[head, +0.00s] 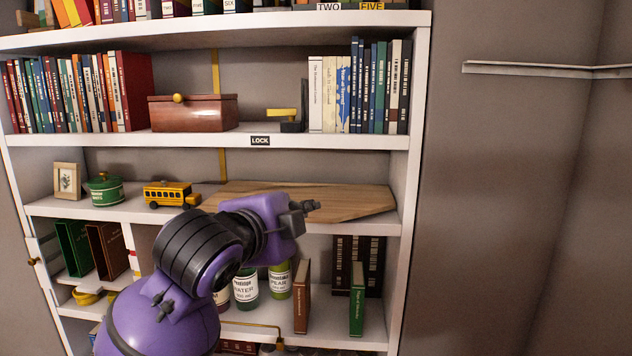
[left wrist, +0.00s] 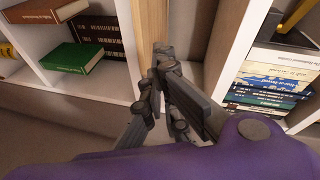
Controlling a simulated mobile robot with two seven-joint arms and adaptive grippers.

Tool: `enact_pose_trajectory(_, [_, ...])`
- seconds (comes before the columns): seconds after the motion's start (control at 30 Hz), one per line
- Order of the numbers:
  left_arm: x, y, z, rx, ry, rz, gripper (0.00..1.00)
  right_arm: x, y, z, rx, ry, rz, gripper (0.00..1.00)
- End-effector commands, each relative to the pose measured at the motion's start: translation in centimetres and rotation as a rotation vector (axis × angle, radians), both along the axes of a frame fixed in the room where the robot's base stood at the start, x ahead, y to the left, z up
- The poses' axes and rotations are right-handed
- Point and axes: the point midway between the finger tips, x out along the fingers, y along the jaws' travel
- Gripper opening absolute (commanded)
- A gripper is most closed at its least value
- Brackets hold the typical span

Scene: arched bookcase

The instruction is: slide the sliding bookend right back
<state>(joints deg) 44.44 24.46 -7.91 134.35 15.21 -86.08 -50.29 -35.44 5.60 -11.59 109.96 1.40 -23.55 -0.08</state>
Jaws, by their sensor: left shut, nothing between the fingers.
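The sliding bookend (head: 292,126) is dark, with a yellow handle (head: 283,113) pointing left. It stands on the upper shelf against the left end of a row of upright books (head: 330,95). In the left wrist view the dark bookend (left wrist: 293,38) shows in the upper right corner, partly cut off by the frame. My left gripper (head: 304,207) is in front of the wooden board, lower than the bookend and apart from it. In the left wrist view its fingers (left wrist: 163,57) are together and empty. My right gripper is in neither view.
A reddish wooden box (head: 193,115) stands left of the bookend, with a gap between them. The LOCK label (head: 260,141) is on the shelf edge. A wooden board (head: 345,203), toy bus (head: 170,195) and green pot (head: 104,190) are on the shelf below.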

Motion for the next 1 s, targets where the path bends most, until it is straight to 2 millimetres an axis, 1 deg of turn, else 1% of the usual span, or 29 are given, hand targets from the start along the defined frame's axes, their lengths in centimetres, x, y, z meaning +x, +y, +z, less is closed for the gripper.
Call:
enact_pose_trajectory(0.03, [0.0,-0.9,3.7,0.044,-0.073,-0.028,0.00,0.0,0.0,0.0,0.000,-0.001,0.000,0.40])
enact_pose_trajectory(0.1, [-0.2,-1.9,7.5,0.101,-0.152,-0.056,0.00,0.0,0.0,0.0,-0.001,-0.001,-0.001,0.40])
enact_pose_trajectory(0.2, [-0.7,-2.8,11.1,0.156,-0.229,-0.082,0.00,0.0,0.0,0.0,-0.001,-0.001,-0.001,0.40])
enact_pose_trajectory(0.3, [-1.0,-3.3,12.9,0.185,-0.267,-0.094,0.00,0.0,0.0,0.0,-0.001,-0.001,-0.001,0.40])
enact_pose_trajectory(0.43, [-0.3,-3.6,13.3,0.191,-0.275,-0.097,0.00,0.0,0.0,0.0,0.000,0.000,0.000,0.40])
enact_pose_trajectory(0.53, [1.0,-4.2,13.2,0.190,-0.273,-0.098,0.00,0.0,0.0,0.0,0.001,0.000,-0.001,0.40])
enact_pose_trajectory(0.9, [8.4,-6.7,13.1,0.187,-0.271,-0.098,0.00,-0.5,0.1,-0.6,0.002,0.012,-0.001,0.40])
enact_pose_trajectory(0.93, [8.7,-6.5,13.1,0.188,-0.271,-0.095,0.00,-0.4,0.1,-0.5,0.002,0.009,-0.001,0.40])
enact_pose_trajectory(1.0, [8.4,-4.9,13.4,0.188,-0.275,-0.092,0.00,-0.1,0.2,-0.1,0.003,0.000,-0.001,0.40])
